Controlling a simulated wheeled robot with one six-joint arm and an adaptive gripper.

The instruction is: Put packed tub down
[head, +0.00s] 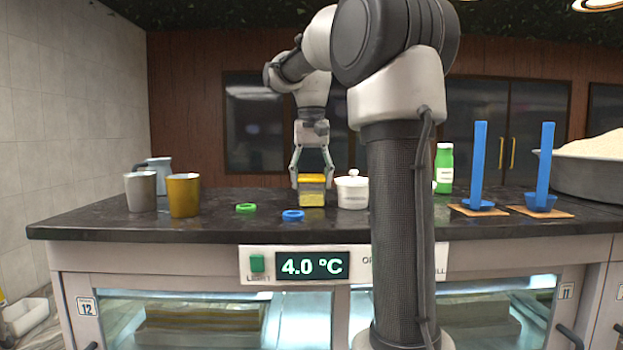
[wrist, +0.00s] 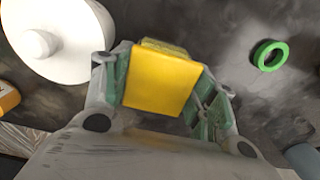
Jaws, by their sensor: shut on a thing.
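The packed tub (head: 312,198) has a flat yellow lid and yellowish sides. In the head view it is upright at the counter top, next to the white lidded pot; whether its base touches the counter I cannot tell. My gripper (head: 312,181) points down from above with a finger on each side of the tub, shut on it. In the wrist view the tub's yellow lid (wrist: 162,80) fills the space between the fingers, slightly turned. The tub's lower part is mostly hidden there. The dark counter (head: 330,226) lies below.
The white lidded pot (head: 352,191) stands close on the tub's right. A green ring (head: 246,208) and a blue ring (head: 293,215) lie in front. Grey (head: 141,191) and golden (head: 184,195) cups stand left; blue upright-handled tools (head: 479,170), a green bottle (head: 444,168) and a large pan (head: 590,179) stand right.

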